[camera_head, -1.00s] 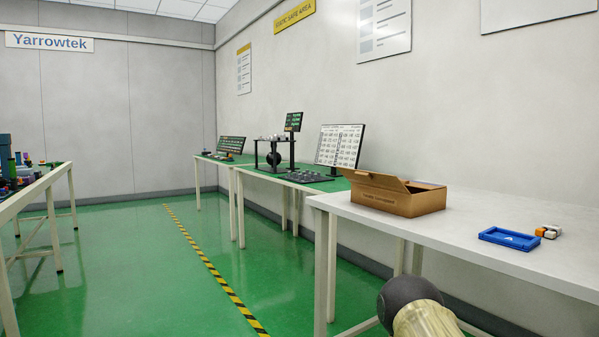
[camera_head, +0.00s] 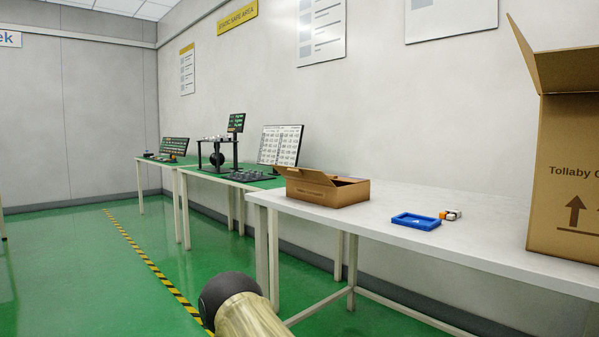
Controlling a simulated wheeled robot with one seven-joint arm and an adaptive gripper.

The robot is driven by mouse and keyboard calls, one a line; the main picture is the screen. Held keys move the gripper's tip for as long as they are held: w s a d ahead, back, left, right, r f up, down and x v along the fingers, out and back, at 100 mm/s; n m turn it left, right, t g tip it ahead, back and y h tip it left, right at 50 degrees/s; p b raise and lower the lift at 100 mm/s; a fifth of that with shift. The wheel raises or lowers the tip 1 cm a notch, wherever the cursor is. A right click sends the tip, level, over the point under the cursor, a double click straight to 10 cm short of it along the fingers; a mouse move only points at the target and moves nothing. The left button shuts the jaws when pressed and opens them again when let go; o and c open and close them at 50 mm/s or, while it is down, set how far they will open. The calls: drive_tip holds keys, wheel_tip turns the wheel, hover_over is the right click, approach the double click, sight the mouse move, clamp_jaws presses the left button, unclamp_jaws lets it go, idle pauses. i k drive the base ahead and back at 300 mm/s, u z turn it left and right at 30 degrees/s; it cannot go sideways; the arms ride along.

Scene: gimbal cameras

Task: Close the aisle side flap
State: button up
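Two brown cartons stand on the white-topped bench (camera_head: 460,238). Which flap is the aisle side one I cannot tell for sure. My gripper is out of view; only part of my arm shows at the bottom.
A blue tray (camera_head: 416,222) and small orange and white items (camera_head: 451,214) lie on the bench between the cartons. Green-topped benches (camera_head: 225,177) with screens stand beyond. The green floor (camera_head: 90,270) on the left is open, with a striped line (camera_head: 150,262).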

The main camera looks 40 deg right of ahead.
sight(309, 176)
drive_tip(key=k, duration=0.55)
drive_tip(key=z, duration=1)
drive_tip(key=i, duration=0.45)
